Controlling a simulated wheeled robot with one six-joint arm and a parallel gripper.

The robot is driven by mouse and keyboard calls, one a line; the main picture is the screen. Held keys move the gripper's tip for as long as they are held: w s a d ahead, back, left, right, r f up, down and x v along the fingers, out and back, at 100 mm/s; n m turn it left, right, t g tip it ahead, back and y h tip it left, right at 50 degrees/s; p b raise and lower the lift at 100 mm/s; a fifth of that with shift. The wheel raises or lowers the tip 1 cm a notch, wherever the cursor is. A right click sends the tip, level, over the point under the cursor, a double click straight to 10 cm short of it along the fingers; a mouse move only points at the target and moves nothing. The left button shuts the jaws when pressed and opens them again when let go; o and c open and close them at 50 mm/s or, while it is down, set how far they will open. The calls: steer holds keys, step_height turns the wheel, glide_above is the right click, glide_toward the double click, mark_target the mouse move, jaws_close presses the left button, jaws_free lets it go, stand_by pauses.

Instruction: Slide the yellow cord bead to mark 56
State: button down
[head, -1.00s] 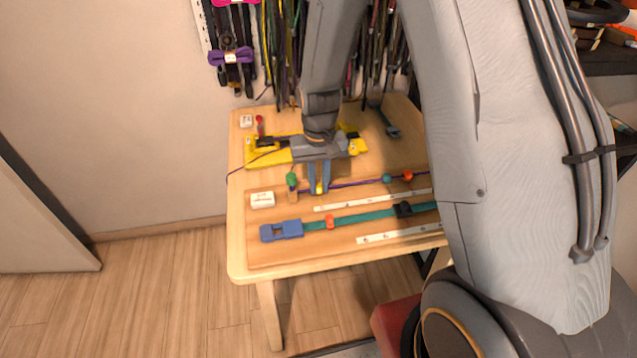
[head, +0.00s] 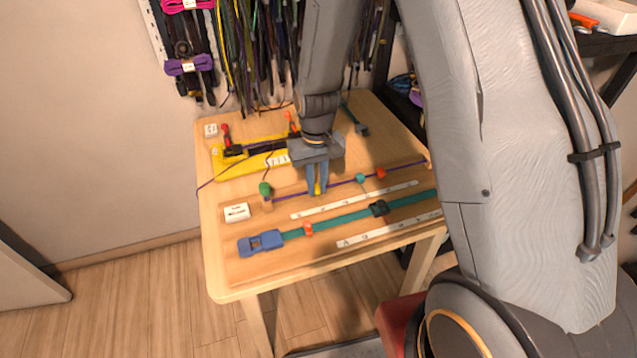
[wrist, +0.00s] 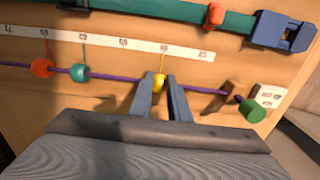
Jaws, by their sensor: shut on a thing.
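The yellow bead (head: 317,188) sits on the purple cord (head: 290,196); it also shows in the wrist view (wrist: 159,81). My gripper (head: 317,192) is shut on the bead, with one fingertip on each side of it in the wrist view (wrist: 159,84). A thin yellow pointer runs from the bead to the white scale strip (wrist: 120,43), near its second label from the right. The labels are too small to read surely. A teal bead (wrist: 79,73) and an orange-red bead (wrist: 42,69) sit on the same cord, apart from my gripper.
A green-topped post (head: 265,188) stands at the cord's left end in the head view, beside a white label block (head: 237,212). A teal strap (head: 340,221) with a blue buckle (head: 261,243) lies in front. A yellow jig (head: 232,165) lies behind. Cord between yellow and teal beads is clear.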

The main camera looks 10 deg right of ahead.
mark_target(317, 188)
steer(key=shift+w, duration=0.1)
steer(key=c, duration=1.6)
jaws_free()
steer(key=shift+c, duration=0.2)
steer(key=shift+r+b, duration=0.6)
steer(key=shift+r, duration=3.35)
steer(key=s+d+r, duration=0.2)
steer(key=s+d, duration=0.1)
steer(key=s, duration=0.5)
steer(key=s+d+r+m, duration=0.1)
steer(key=s+d+r, duration=0.2)
steer(key=s, duration=0.5)
steer(key=shift+d+t, duration=0.2)
steer(key=shift+t, duration=0.1)
